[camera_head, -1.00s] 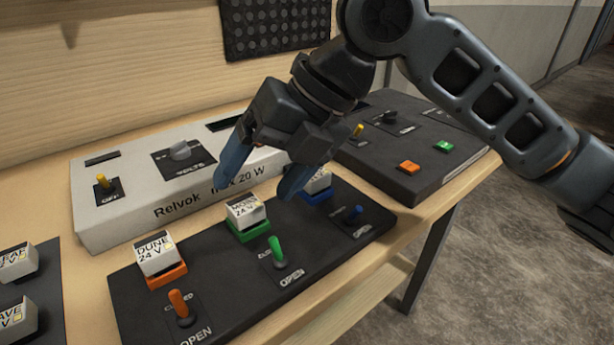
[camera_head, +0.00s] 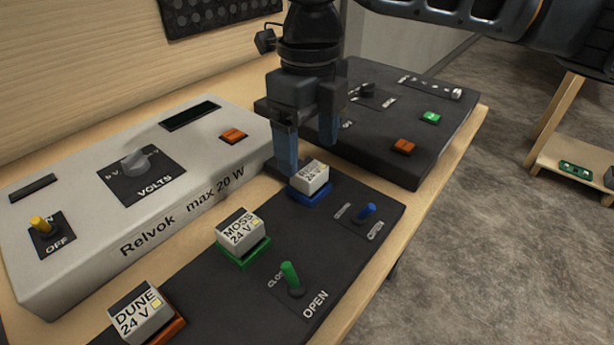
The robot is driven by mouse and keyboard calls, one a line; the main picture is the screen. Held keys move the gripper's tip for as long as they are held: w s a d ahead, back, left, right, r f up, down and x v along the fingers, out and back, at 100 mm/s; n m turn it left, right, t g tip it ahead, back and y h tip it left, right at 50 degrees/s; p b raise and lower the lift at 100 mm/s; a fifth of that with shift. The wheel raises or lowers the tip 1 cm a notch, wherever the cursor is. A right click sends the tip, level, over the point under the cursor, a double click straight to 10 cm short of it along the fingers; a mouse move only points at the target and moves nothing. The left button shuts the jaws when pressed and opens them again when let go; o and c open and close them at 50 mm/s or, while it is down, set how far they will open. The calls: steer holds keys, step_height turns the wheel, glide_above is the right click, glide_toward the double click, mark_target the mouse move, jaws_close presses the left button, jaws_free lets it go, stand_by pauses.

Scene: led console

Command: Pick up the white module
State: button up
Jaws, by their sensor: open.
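Three white block-shaped modules sit on the black panel (camera_head: 205,290). The one marked DUNE 24 V (camera_head: 138,312) is on an orange base at the lower left. The one marked MOSS 24 V (camera_head: 239,230) is on a green base in the middle. The third white module (camera_head: 311,178), its label too small to read surely, is on a blue base at the far end. My gripper (camera_head: 306,152) points down with its blue fingers apart and nothing held between them. It is just behind and above the third module; I cannot tell if a finger touches it.
The grey Relvok box (camera_head: 75,262) with its knob and yellow switch stands to the left. A black console (camera_head: 420,150) with orange and green buttons is behind right.

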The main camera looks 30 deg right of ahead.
mark_target(309, 168)
steer(key=shift+f, duration=1.95)
steer(key=shift+c, duration=0.4)
steer(key=c, duration=1.1)
steer(key=shift+r, duration=0.2)
steer(key=r, duration=0.4)
steer(key=shift+s+d+r, duration=0.1)
steer(key=shift+s+d, duration=0.1)
steer(key=s+d+r, duration=0.4)
steer(key=s+d, duration=0.1)
steer(key=s+d+r, duration=0.2)
steer(key=s, duration=0.1)
steer(key=shift+s+d+r, duration=0.1)
steer(key=shift+d+r, duration=0.15)
steer(key=shift+d, duration=0.05)
